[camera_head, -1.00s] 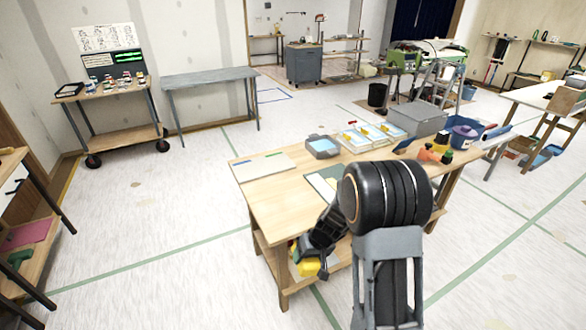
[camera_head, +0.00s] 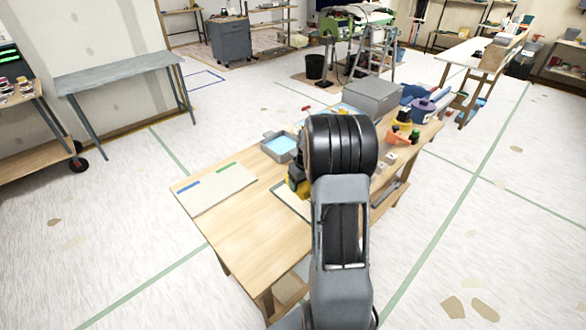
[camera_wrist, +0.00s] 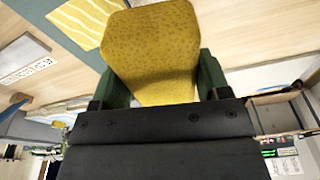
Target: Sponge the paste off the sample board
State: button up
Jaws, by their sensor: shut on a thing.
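My gripper (camera_wrist: 156,72) is shut on a yellow speckled sponge (camera_wrist: 150,38), held between its two dark green fingers. In the head view the yellow sponge (camera_head: 298,183) shows just left of my black wrist, which hides most of the gripper. A green-edged pale board (camera_head: 287,199) lies on the wooden table below and beside it, partly hidden by my arm. In the wrist view a yellow, pale-streaked patch on a grey-green edged surface (camera_wrist: 88,18) shows beyond the sponge. I cannot tell whether the sponge touches anything.
A pale board with blue and green strips (camera_head: 216,188) lies on the wooden table (camera_head: 245,235). Behind are a grey tray of blue water (camera_head: 281,146), a grey bin (camera_head: 372,96), a purple pot (camera_head: 423,110) and orange items (camera_head: 404,136). The table's near left part is bare.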

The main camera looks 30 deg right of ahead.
jog(key=shift+w+d+r, duration=0.2)
jog(key=shift+w+d, duration=0.2)
jog(key=shift+d, duration=0.1)
jog(key=shift+s+a, duration=0.1)
jog(key=shift+s, duration=0.1)
jog(key=shift+f+b, duration=0.25)
jog(key=shift+b, duration=0.05)
jog(key=shift+f+b, duration=2.3)
jog(key=shift+f, duration=0.7)
